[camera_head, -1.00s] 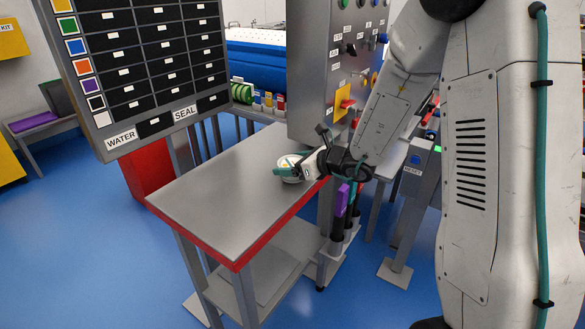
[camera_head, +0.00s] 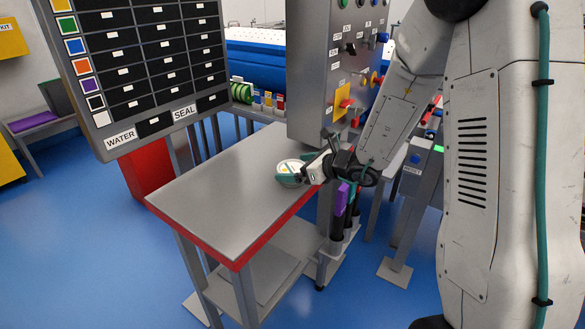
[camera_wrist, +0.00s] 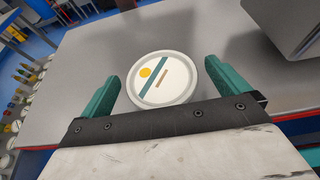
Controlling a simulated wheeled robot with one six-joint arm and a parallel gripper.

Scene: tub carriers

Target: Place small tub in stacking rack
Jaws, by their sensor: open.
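The small tub (camera_head: 291,165) is round and white and stands on the grey table top near its right edge. In the wrist view its top (camera_wrist: 162,79) shows a yellow dot, a teal stripe and a thin tan bar. My gripper (camera_head: 291,172) is open at the tub. I cannot make out a stacking rack for certain.
A grey control panel (camera_head: 318,90) with knobs rises just behind the tub. A dark label board (camera_head: 150,70) stands at the left. A purple-handled item (camera_head: 342,198) stands in a holder beside the table.

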